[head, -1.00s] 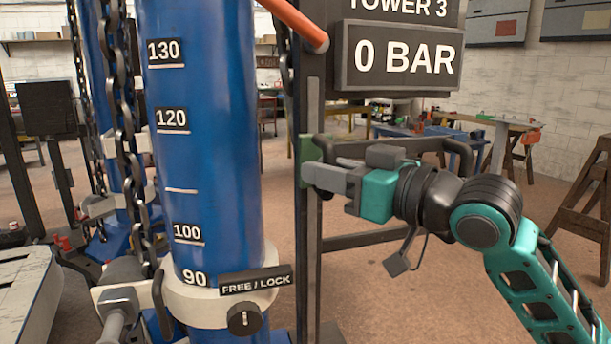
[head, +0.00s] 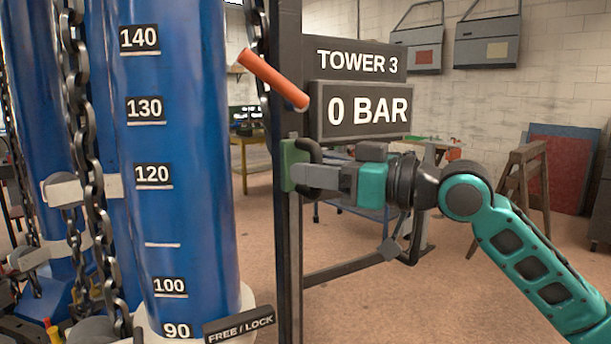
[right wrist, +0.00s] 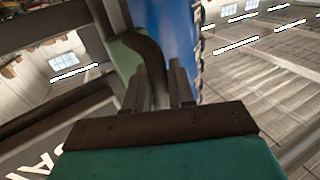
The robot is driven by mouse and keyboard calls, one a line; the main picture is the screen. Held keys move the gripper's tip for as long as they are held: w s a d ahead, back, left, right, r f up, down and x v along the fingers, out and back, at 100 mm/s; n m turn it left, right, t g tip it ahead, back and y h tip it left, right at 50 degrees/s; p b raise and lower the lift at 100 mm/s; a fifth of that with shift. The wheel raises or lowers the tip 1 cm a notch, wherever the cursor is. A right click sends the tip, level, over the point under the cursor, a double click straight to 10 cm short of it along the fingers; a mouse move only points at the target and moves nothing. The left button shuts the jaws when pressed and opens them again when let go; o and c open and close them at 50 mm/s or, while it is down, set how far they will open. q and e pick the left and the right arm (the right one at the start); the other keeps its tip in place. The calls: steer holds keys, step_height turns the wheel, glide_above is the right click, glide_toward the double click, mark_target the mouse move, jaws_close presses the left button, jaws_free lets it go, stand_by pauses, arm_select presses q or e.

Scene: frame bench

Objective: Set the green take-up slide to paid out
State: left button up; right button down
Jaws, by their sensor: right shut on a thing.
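The green take-up slide (head: 293,165) sits on the dark upright post (head: 287,240), just below the pressure sign and beside the blue column. It carries a black bow handle (head: 312,150). My right gripper (head: 312,176) comes in from the right and is shut on this handle. In the right wrist view, the dark handle (right wrist: 152,62) runs between the fingers (right wrist: 158,88), with part of the green slide (right wrist: 124,56) behind it. Any end marks for the slide cannot be made out. My left gripper is out of view.
The sign reading "0 BAR" (head: 367,109) hangs close above my right gripper. An orange-ended lever (head: 272,78) slants above the slide. The blue column (head: 180,220) with number marks and a hanging chain (head: 92,150) stands left. A FREE / LOCK label (head: 239,329) is low down.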

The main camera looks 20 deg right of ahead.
steer(key=shift+d+r, duration=0.15)
steer(key=shift+r, duration=0.25)
steer(key=c, duration=1.1)
jaws_free()
steer(key=shift+f, duration=0.15)
steer(key=shift+s+d+f, duration=0.1)
steer(key=shift+s+f, duration=0.05)
steer(key=shift+s, duration=0.05)
steer(key=b+v, duration=0.6)
steer(key=v, duration=0.6)
steer(key=shift+s, duration=0.2)
steer(key=shift+d, duration=0.1)
